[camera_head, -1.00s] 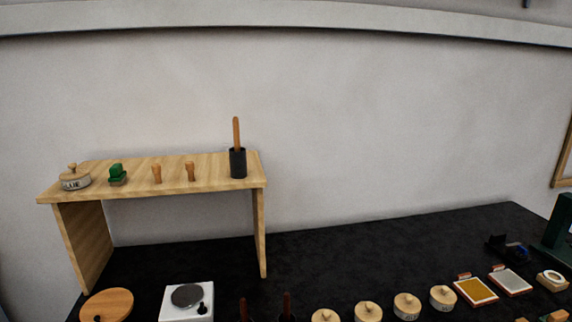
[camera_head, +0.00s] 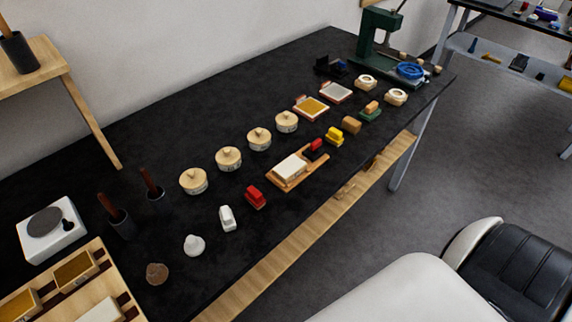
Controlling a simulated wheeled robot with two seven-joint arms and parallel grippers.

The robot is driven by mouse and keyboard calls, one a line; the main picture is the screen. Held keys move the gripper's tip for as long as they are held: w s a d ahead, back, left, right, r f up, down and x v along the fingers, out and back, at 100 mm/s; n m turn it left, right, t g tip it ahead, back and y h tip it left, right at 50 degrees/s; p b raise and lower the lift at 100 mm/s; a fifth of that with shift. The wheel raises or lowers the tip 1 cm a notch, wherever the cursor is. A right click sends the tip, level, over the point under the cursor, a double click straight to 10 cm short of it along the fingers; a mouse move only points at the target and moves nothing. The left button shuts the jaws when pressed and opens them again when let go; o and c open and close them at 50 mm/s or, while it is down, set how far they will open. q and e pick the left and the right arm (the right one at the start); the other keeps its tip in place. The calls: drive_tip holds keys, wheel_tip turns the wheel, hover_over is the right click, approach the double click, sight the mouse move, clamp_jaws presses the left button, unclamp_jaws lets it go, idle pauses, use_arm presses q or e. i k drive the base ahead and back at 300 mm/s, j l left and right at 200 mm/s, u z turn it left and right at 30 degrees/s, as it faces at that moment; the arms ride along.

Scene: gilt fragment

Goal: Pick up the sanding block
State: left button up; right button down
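I cannot tell for sure which thing is the sanding block. A plain tan-brown block (camera_head: 351,125) lies on the black worktop (camera_head: 230,100), right of a yellow block-shaped piece (camera_head: 335,136). Just beyond it sits a green-based piece with a wooden top (camera_head: 370,111). Either could be the sanding block. Both look free, with nothing on top. Neither of my grippers shows in this view.
A row of round wooden-lidded pots (camera_head: 228,158) runs along the worktop. A wooden tray with a pale slab (camera_head: 290,168) lies near the front edge. A green press (camera_head: 377,45) stands at the far end. Grey floor (camera_head: 400,210) lies in front.

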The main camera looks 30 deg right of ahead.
sight(352, 126)
drive_tip(key=z, duration=1.55)
